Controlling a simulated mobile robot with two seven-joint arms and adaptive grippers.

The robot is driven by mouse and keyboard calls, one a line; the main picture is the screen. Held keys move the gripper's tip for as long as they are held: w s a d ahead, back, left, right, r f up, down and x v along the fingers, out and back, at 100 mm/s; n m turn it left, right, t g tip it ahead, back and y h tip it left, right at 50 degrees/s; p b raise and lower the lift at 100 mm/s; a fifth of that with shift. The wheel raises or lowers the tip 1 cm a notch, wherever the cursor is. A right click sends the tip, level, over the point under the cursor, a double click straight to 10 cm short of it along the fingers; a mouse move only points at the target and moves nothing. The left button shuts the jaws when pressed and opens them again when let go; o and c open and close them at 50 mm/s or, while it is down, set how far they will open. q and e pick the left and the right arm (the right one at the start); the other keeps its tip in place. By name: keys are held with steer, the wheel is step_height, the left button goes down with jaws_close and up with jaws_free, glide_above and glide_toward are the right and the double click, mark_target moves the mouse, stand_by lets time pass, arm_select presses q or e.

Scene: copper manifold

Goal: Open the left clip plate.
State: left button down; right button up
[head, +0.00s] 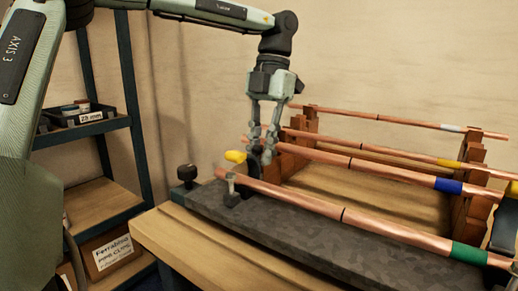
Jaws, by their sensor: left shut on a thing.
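My left gripper (263,150) reaches down from above at the left end of the copper pipes, its fingers shut on the left clip plate (254,158). The plate is a small dark piece, partly hidden by the fingers. A yellow tip (235,157) shows just left of them. The plate stands raised above the left clip (231,194), at the near pipe's (315,205) left end. How far it is open I cannot tell exactly. My right gripper is not in view.
The clip sits on a dark grey bar (300,240) along the wooden bench (170,240). A black knob (186,172) stands at its left end. Wooden racks (465,215) hold more pipes with coloured bands behind. A dark part (503,235) shows at the right edge. Shelves (90,130) stand left.

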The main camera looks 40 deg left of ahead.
arm_select(q)
steer(key=shift+w+f+g, duration=0.2)
steer(key=shift+f+g, duration=0.05)
steer(key=shift+g, duration=0.05)
steer(key=shift+w, duration=0.1)
steer(key=shift+w+a+f+g, duration=0.1)
steer(key=shift+w+f+g, duration=0.25)
steer(key=shift+w+g, duration=0.25)
steer(key=c, duration=1.2)
jaws_free()
steer(key=shift+s+r, duration=0.1)
steer(key=shift+s, duration=0.05)
steer(key=shift+r, duration=0.1)
steer(key=shift+v, duration=2.9)
steer(key=shift+a, duration=0.1)
